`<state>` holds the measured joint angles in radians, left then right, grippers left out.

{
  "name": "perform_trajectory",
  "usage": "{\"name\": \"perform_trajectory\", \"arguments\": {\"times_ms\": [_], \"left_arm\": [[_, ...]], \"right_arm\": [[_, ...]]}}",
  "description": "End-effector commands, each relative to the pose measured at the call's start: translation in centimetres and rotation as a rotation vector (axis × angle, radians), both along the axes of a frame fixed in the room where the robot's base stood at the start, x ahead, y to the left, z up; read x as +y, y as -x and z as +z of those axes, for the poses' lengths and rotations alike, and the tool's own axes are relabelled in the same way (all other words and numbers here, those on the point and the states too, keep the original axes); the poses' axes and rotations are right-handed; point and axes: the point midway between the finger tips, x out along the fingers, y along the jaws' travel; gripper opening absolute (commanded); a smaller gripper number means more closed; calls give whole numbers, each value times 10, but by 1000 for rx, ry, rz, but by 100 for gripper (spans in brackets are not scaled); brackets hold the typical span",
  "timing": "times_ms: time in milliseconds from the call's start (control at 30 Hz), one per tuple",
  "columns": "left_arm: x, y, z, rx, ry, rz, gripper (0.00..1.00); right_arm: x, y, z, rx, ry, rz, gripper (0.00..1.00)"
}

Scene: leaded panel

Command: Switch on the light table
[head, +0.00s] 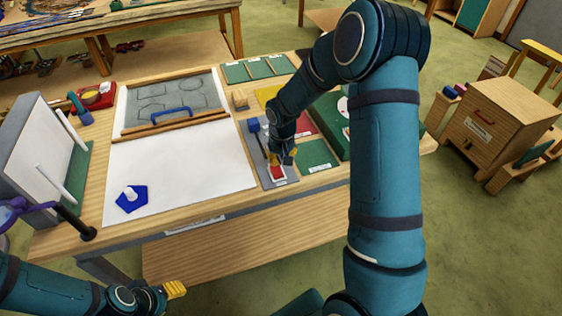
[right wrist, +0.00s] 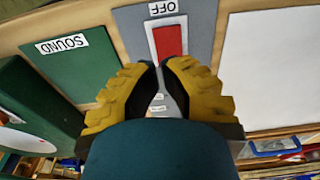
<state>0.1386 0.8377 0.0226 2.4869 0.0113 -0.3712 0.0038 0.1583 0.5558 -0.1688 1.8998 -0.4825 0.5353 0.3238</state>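A wide white panel (head: 180,172) lies flat on the wooden table; it looks like the light table, but I cannot tell whether it is lit. To its right is a grey control plate (head: 256,150) with a red switch (head: 277,172) in a white frame. In the right wrist view the red switch (right wrist: 168,41) sits beside a label reading OFF. My right gripper (head: 281,160) is over the plate near the switch, its yellow fingertips (right wrist: 161,65) close together with nothing visible held. Contact is unclear. My left gripper (head: 174,289) is low at the front, away from the table top.
A blue pentagon piece (head: 131,199) with a white knob lies on the white panel. A grey patterned sheet (head: 172,98) and a blue handle (head: 171,114) are behind. A green SOUND plate (right wrist: 75,62) neighbours the grey plate. An upright white board (head: 50,145) stands at left.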

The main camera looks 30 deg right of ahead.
Motion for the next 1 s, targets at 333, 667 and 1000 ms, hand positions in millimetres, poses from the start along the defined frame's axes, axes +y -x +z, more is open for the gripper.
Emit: {"name": "perform_trajectory", "arguments": {"times_ms": [333,667,1000], "left_arm": [[0,0,5,1,1,0,47],[0,0,6,1,1,0,47],[0,0,5,1,1,0,47]], "right_arm": [[3,13,74,-4,1,1,0],[5,18,99,0,0,1,0],[5,18,99,-1,0,-3,0]]}}
